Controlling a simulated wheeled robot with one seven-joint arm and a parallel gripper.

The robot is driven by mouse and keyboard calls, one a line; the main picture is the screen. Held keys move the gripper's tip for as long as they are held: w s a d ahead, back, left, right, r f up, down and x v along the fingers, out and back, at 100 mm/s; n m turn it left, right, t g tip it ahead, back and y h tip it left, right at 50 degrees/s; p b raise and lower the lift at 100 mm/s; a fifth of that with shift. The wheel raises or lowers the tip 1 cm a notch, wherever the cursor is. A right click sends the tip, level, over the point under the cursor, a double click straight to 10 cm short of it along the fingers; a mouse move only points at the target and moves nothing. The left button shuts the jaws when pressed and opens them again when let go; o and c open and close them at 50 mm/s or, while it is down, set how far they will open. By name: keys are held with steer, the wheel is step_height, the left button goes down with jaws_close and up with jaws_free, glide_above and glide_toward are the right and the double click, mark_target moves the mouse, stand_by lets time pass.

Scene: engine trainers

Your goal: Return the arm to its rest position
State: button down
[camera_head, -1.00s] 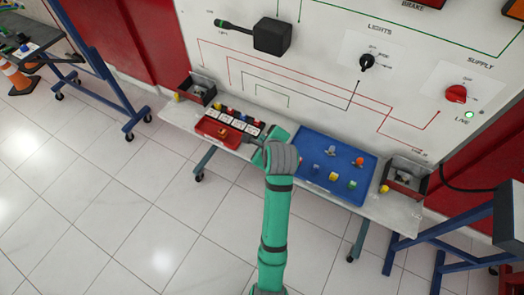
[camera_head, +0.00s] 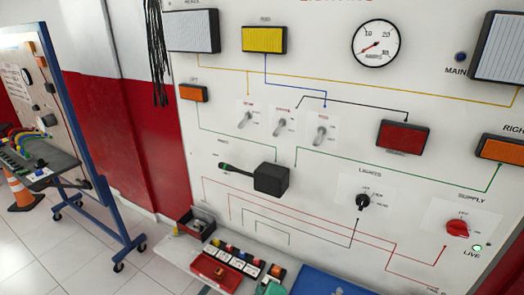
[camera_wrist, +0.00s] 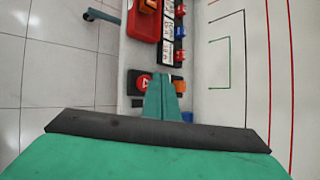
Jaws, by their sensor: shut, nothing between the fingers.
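My gripper (camera_wrist: 162,88) shows in the wrist view with its green fingers together and nothing between them. It is over the narrow shelf (camera_wrist: 133,65) below the board, near the end of a row of coloured parts. In the head view only a small green piece of my arm shows at the bottom edge, beside the blue tray (camera_head: 325,285). The rest of the arm is out of that view.
A red tray (camera_head: 210,273) and a black strip with several coloured parts stand on the shelf. The upright white board (camera_head: 330,180) carries lamps, switches and a gauge (camera_head: 375,43). A blue-framed stand (camera_head: 95,185) is at left. Tiled floor is open between.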

steer(key=s+f+n+t+h, duration=0.15)
steer(key=s+f+n, duration=0.3)
steer(key=s, duration=0.55)
steer(key=s+f+n+t, duration=0.25)
steer(key=s+n, duration=0.35)
steer(key=s, duration=0.4)
steer(key=s+r+n+t, duration=0.1)
steer(key=s+r+n, duration=0.3)
steer(key=s, duration=0.5)
steer(key=s+r+n+t, duration=0.1)
steer(key=s+r+n, duration=0.3)
steer(key=s+n, duration=0.4)
steer(key=shift+s+d+r, duration=0.25)
steer(key=shift+s+r, duration=0.1)
steer(key=shift+s, duration=0.3)
steer(key=shift+h, duration=0.25)
